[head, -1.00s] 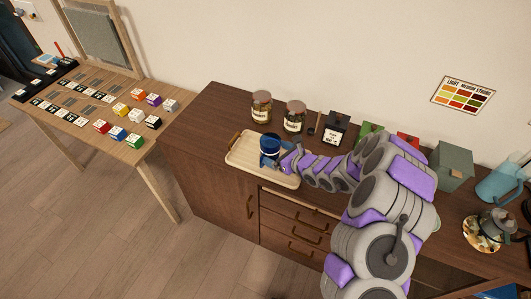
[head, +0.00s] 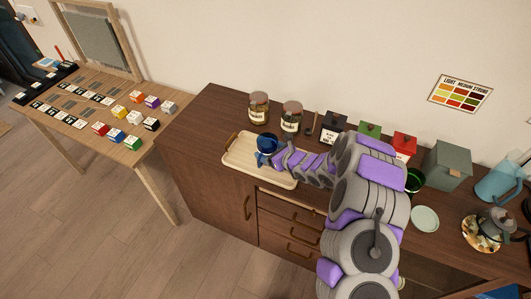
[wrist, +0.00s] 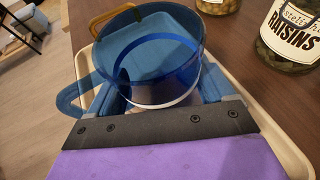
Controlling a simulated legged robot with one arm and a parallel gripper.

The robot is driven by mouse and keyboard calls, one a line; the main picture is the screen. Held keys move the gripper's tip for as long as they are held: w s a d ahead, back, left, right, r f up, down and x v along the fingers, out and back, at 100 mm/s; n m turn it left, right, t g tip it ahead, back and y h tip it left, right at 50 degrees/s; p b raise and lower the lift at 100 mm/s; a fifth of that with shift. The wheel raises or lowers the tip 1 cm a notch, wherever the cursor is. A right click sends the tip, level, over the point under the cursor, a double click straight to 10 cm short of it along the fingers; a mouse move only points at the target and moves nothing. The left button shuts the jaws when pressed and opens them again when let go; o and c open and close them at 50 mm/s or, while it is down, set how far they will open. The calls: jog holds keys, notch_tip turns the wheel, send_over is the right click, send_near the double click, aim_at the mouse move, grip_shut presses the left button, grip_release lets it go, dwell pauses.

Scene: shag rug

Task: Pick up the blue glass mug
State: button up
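The fingertips are hidden behind the mug. In the head view my gripper (head: 277,158) is at the mug's right side. I cannot tell whether the mug's base touches the tray.
Two labelled jars (head: 258,108) (head: 291,117) stand behind the tray on the brown cabinet (head: 210,118). Black, green and red canisters (head: 333,127) (head: 369,134) (head: 404,146) stand to the right. A green mug (head: 414,181) and a pale plate (head: 425,218) are near my arm.

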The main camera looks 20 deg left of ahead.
aim_at(272, 148)
jog(key=shift+d, duration=0.1)
jog(key=shift+c, duration=1.4)
jog(key=shift+a, duration=0.35)
jog(key=c, duration=0.3)
jog(key=shift+s+a+f, duration=0.1)
jog(key=shift+a+f, duration=0.05)
jog(key=shift+a, duration=0.15)
jog(key=shift+c, duration=0.5)
jog(key=shift+d, duration=0.15)
jog(key=shift+d+r, duration=0.2)
jog(key=shift+r, duration=0.3)
jog(key=r, duration=0.3)
jog(key=shift+s+p, duration=0.4)
jog(key=s+d+r+p, duration=0.1)
jog(key=s+d+p, duration=0.1)
jog(key=s, duration=1.3)
jog(key=shift+p, duration=0.4)
